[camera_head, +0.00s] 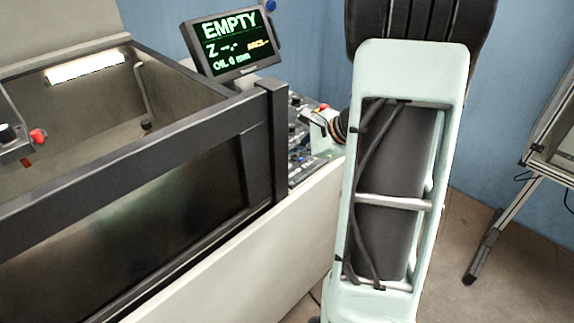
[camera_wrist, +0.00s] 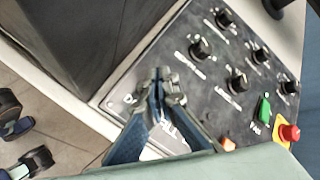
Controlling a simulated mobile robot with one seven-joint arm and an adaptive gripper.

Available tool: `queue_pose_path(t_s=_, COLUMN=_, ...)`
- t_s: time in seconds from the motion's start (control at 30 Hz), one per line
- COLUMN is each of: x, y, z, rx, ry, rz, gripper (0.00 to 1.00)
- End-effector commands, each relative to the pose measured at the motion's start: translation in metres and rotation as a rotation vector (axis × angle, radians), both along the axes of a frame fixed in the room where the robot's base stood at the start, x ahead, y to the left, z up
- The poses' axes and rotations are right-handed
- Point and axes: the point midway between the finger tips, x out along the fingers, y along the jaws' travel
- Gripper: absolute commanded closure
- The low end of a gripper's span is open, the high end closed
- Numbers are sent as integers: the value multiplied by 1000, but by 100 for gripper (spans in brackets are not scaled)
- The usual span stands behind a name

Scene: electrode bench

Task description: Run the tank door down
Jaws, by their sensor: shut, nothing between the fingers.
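The tank door (camera_head: 120,215) is the dark panel on the tank's front in the head view. Its top lies level with the dark rim, so it stands raised. My gripper (camera_wrist: 160,75) is shut and empty in the wrist view. Its fingertips are over the left part of the black control panel (camera_wrist: 205,85), beside a partly covered label that begins with D. They hide whatever control lies beneath them, and I cannot tell whether they touch it.
Several black knobs (camera_wrist: 238,83), a green switch (camera_wrist: 264,110), an orange button (camera_wrist: 227,143) and a red mushroom button (camera_wrist: 289,132) are right of my fingers. A screen (camera_head: 232,42) reads EMPTY and OIL 0 mm. A metal-framed stand (camera_head: 515,185) is at the right.

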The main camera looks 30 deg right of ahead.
Motion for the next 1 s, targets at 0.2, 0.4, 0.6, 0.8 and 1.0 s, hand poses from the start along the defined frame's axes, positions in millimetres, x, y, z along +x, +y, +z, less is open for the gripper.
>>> queue_pose_path(t_s=0.2, x=0, y=0, z=0, rx=0, ry=0, rz=0, gripper=100)
queue_pose_path(t_s=0.4, x=0, y=0, z=0, rx=0, ry=0, rz=0, gripper=100)
queue_pose_path(t_s=0.6, x=0, y=0, z=0, rx=0, ry=0, rz=0, gripper=100)
queue_pose_path(t_s=0.8, x=0, y=0, z=-4, rx=0, ry=0, rz=0, gripper=100)
queue_pose_path(t_s=1.0, x=0, y=0, z=-9, rx=-1, ry=0, rz=1, gripper=100)
